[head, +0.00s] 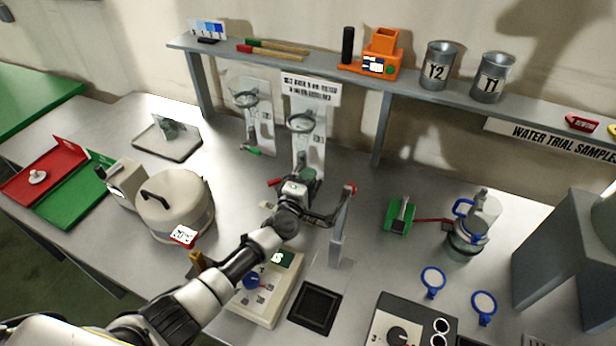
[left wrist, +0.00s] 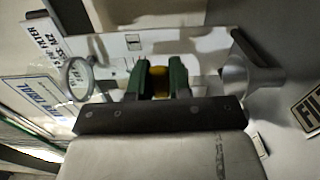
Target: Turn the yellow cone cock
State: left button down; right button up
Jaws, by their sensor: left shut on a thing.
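My left gripper (head: 304,182) reaches in from the lower left, to the front of a white stand panel (head: 310,142) at the back of the bench. In the left wrist view its two green fingers (left wrist: 158,84) are shut on the small yellow cone cock (left wrist: 159,80), whose visible part sits between them. In the head view the cock is hidden behind my gripper and wrist. My right gripper is not in view.
A metal ring (left wrist: 76,78) and a funnel (left wrist: 245,76) flank my fingers in the left wrist view. A grey post (head: 339,232) stands right of my wrist. A round lidded vessel (head: 174,204) stands left. A shelf (head: 408,88) runs above the bench.

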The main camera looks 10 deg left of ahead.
pick_arm(q)
jog(key=shift+f+m, duration=0.2)
jog(key=shift+m, duration=0.1)
jog(key=c, duration=1)
grip_release()
jog(key=shift+c, duration=0.2)
